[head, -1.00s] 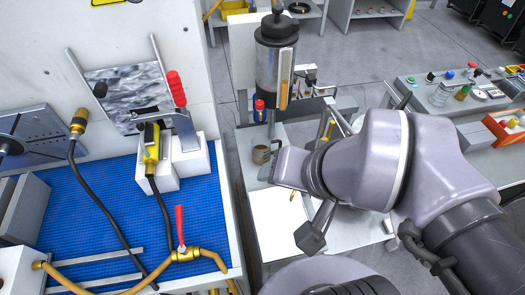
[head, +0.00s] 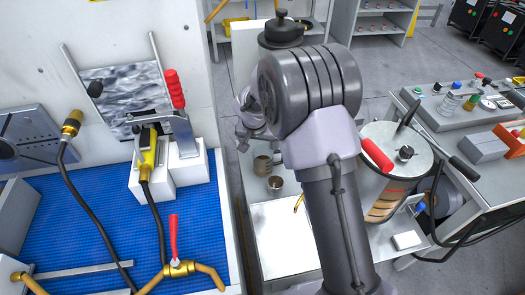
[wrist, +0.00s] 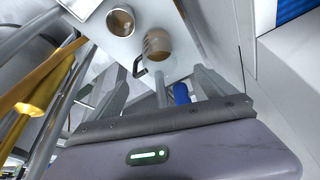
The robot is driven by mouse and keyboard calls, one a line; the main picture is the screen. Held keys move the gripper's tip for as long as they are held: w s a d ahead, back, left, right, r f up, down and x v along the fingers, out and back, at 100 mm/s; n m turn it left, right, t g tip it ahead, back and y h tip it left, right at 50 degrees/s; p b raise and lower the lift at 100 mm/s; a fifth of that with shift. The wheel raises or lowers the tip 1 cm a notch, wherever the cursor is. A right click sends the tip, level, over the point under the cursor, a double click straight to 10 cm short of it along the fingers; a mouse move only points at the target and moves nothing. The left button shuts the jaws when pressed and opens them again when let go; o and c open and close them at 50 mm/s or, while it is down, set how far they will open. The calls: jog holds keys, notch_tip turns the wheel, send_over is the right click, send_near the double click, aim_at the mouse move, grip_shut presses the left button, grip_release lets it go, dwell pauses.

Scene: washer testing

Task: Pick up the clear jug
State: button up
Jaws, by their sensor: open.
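A brownish jug or mug (head: 262,165) stands on the bench beyond my arm. In the wrist view the brownish vessel (wrist: 158,43) has a dark handle on its lower left side. I cannot tell surely whether it is the clear jug. A small metallic cup (head: 275,185) stands close beside it and also shows in the wrist view (wrist: 120,21). My gripper (wrist: 160,80) is open, with the handled vessel ahead of the gap between its fingers and apart from them. In the head view my arm's wrist hides most of the gripper.
A large metal drum (head: 397,155) with a red handle stands right of my arm. A blue mat (head: 80,225) with hoses and a brass valve (head: 178,268) lies left. A white board (head: 283,240) lies in front of the cups. A blue object (wrist: 181,93) is near the fingers.

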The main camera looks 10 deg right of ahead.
aim_at(263, 158)
jog(key=b+x, duration=0.5)
jog(key=x, duration=1.2)
jog(key=shift+s, duration=0.1)
jog(key=shift+r, duration=0.1)
jog(key=c, duration=1.5)
jog(key=shift+c, duration=0.2)
